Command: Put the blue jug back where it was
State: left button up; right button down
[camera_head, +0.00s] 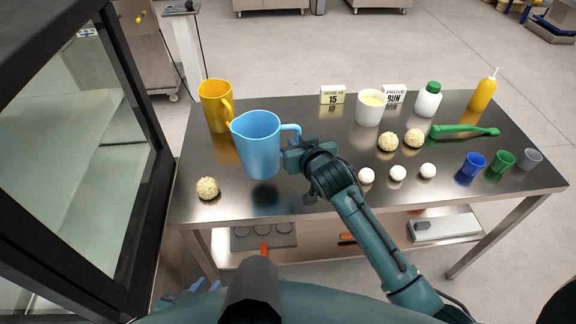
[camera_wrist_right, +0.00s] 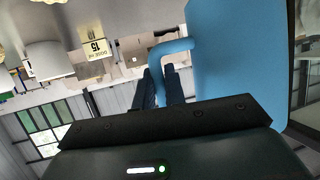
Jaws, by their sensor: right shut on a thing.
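The blue jug (camera_head: 258,150) is upright over the left part of the steel table (camera_head: 330,205), in front of the yellow jug (camera_head: 214,108). My right gripper (camera_head: 291,156) is shut on the blue jug's handle, from the jug's right side. In the right wrist view, the handle (camera_wrist_right: 174,47) runs between the fingers and the blue jug's wall (camera_wrist_right: 240,60) fills the upper right. I cannot tell whether its base touches the table. At the lower left, bluish parts (camera_head: 195,287) that may be my left gripper barely show; their jaws cannot be made out.
A dough ball (camera_head: 208,188) lies left of the blue jug. White balls (camera_head: 397,173), crumbly balls (camera_head: 388,141), a white cup (camera_head: 370,109), bottles, small cups and a green tool (camera_head: 464,131) stand to the right. A glass-doored cabinet (camera_head: 90,150) is close on the left.

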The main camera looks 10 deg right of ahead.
jog(key=shift+f, duration=2.95)
jog(key=shift+f+b, duration=0.15)
jog(key=shift+b, duration=0.15)
jog(key=c, duration=1.5)
grip_release()
jog(key=shift+o, duration=0.2)
